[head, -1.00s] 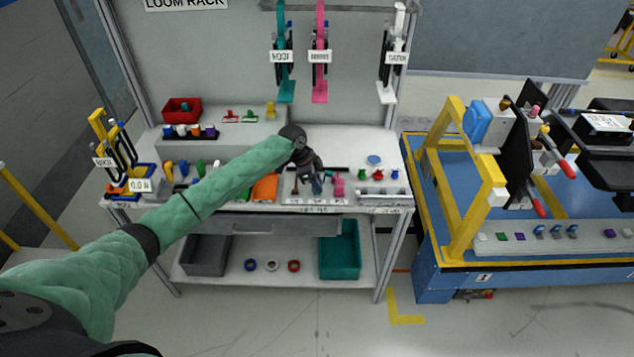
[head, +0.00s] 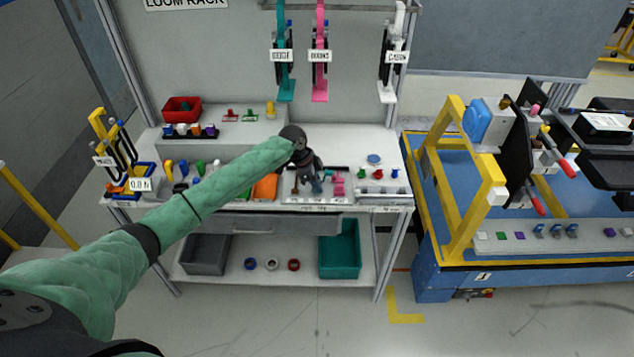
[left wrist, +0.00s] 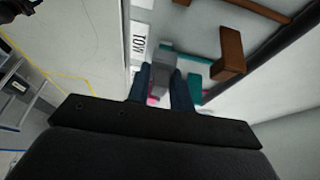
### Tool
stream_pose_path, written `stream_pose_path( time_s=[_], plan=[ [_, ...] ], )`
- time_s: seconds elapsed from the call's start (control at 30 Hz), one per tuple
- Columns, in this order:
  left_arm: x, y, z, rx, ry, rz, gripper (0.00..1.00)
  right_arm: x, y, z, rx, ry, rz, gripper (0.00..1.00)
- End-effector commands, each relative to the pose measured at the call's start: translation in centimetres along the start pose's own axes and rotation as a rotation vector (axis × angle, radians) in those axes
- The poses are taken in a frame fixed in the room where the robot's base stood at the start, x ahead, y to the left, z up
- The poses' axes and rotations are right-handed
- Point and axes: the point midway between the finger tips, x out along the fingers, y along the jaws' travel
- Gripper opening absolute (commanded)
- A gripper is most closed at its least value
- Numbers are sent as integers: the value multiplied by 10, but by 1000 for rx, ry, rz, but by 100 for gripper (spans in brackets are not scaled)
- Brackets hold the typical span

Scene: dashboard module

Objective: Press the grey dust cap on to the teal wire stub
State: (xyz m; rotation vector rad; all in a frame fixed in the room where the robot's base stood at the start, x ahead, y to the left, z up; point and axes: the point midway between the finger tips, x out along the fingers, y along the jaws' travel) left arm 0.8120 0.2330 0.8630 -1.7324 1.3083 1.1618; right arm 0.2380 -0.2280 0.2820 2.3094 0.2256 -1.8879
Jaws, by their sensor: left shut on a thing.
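My left gripper (head: 311,188) is over the front of the workbench, fingers pointing down at the white board there. In the left wrist view its two dark blue fingers (left wrist: 164,88) are shut on a grey block, the grey dust cap (left wrist: 163,64). A teal piece (left wrist: 196,86), likely the teal wire stub, shows just beside the right finger. I cannot tell whether the cap touches it. In the head view the gripper hides the cap and the teal stub. A pink piece (head: 338,186) stands just right of the gripper. My right gripper is not in view.
A brown bracket-like part (left wrist: 230,52) stands near the fingers in the left wrist view. An orange piece (head: 265,187) lies left of the gripper, and small red, green and blue parts (head: 378,174) sit to its right. Teal, pink and white hangers (head: 320,50) hang behind.

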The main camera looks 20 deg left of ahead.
Motion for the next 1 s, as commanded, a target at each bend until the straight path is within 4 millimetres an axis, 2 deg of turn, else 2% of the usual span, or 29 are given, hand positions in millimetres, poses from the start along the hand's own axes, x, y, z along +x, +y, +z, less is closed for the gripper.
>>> stream_pose_path(
  time_s=[0.2,0.3,0.73,0.97,1.0],
  plan=[
    [5,0,2,0,0,0,0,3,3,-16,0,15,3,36],
    [7,0,3,0,0,0,0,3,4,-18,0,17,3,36],
    [15,0,6,0,0,0,0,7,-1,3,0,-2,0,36],
    [19,0,8,0,-1,1,0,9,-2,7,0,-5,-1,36],
    [18,0,8,0,0,0,30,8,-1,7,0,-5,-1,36]
  ],
)
